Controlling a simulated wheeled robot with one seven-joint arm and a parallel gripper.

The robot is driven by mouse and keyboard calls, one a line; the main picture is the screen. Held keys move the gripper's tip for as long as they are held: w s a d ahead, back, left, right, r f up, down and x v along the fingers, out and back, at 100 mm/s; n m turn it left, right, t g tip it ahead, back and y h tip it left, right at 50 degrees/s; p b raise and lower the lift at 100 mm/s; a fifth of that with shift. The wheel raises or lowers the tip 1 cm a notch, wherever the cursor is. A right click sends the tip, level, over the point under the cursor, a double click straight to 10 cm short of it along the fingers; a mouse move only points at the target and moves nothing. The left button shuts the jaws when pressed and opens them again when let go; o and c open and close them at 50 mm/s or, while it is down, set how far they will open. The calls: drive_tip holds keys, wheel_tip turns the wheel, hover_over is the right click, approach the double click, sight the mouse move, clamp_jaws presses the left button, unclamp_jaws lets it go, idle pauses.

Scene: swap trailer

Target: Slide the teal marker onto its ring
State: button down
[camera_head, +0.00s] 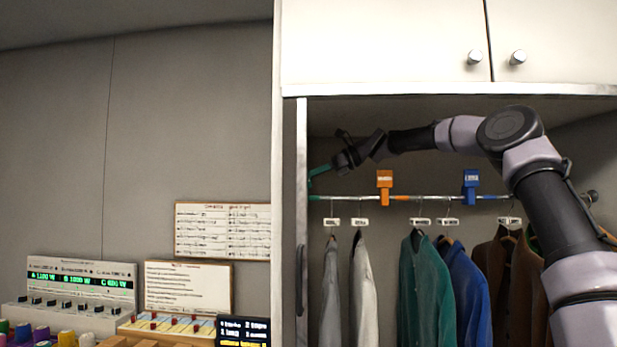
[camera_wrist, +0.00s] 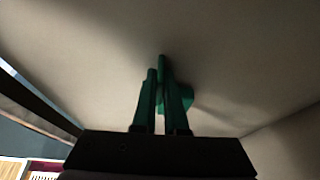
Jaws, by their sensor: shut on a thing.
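The teal marker (camera_head: 319,171) is at the upper left of the wardrobe opening in the head view. My gripper (camera_head: 336,165) is shut on it and holds it above the left end of the rail (camera_head: 430,197), apart from the rail. The rail's left end has a teal band (camera_head: 318,198), the only teal spot I make out there. In the wrist view the teal marker (camera_wrist: 187,97) shows green between and beside the dark green-looking fingers of my gripper (camera_wrist: 161,85). The rail is not visible in that view.
An orange marker (camera_head: 384,180) and a blue marker (camera_head: 471,181) sit upright on the rail. Several garments with white tags hang below, including a teal jacket (camera_head: 426,290). The wardrobe's left post (camera_head: 301,180) is close beside the teal marker. Cupboard doors (camera_head: 390,40) are above.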

drive_tip(key=shift+d, duration=1.4)
drive_tip(key=c, duration=1)
unclamp_jaws()
drive_tip(key=shift+o, duration=0.2)
drive_tip(key=v, duration=0.7)
drive_tip(key=shift+d, duration=0.2)
drive_tip(key=shift+r, duration=0.15)
